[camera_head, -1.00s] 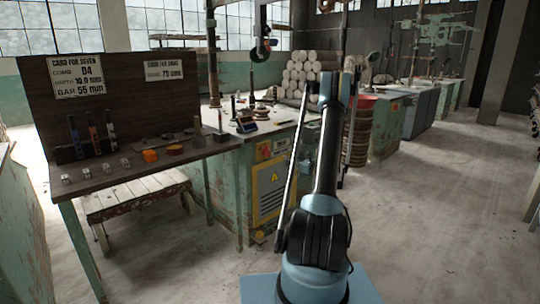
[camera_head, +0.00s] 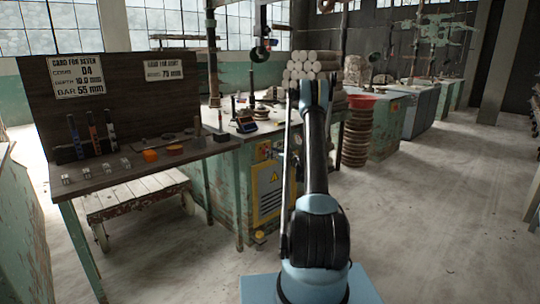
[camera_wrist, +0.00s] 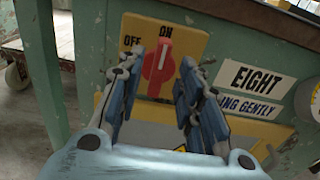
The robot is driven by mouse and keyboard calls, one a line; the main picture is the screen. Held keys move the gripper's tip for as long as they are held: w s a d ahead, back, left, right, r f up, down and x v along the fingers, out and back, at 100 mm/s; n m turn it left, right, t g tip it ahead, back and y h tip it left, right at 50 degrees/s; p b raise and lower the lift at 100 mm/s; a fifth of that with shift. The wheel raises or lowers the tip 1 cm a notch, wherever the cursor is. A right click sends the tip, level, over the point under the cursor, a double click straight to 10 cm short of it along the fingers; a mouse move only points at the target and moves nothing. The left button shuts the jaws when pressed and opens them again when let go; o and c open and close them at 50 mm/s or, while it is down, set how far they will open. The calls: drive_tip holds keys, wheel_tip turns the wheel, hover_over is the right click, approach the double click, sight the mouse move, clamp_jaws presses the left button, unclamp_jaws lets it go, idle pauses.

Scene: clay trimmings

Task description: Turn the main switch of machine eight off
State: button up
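The main switch (camera_wrist: 158,70) is a red rotary knob on a yellow plate (camera_wrist: 188,40) on the green machine cabinet. Its white pointer mark is up at the word ON; OFF is printed to the upper left. A sign beside it reads EIGHT (camera_wrist: 254,77). My gripper (camera_wrist: 161,80) is open, with one finger on each side of the knob in the picture; I cannot tell whether either touches it.
A stack of brown discs (camera_head: 355,140) stands right of the machine. The floor at the right is clear.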

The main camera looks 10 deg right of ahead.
drive_tip(key=shift+x, duration=1.2)
drive_tip(key=shift+c, duration=0.5)
clamp_jaws()
drive_tip(key=shift+s+a+f+n, duration=0.1)
drive_tip(key=shift+s+f+n, duration=0.1)
drive_tip(key=shift+n, duration=2.8)
drive_tip(key=shift+s+a+f+n, duration=0.1)
drive_tip(key=shift+a+f+n, duration=0.05)
drive_tip(key=shift+n, duration=2.85)
drive_tip(key=shift+s+a+f+n, duration=0.1)
drive_tip(key=shift+f+n, duration=0.1)
drive_tip(key=shift+n, duration=2.8)
drive_tip(key=shift+o, duration=0.5)
unclamp_jaws()
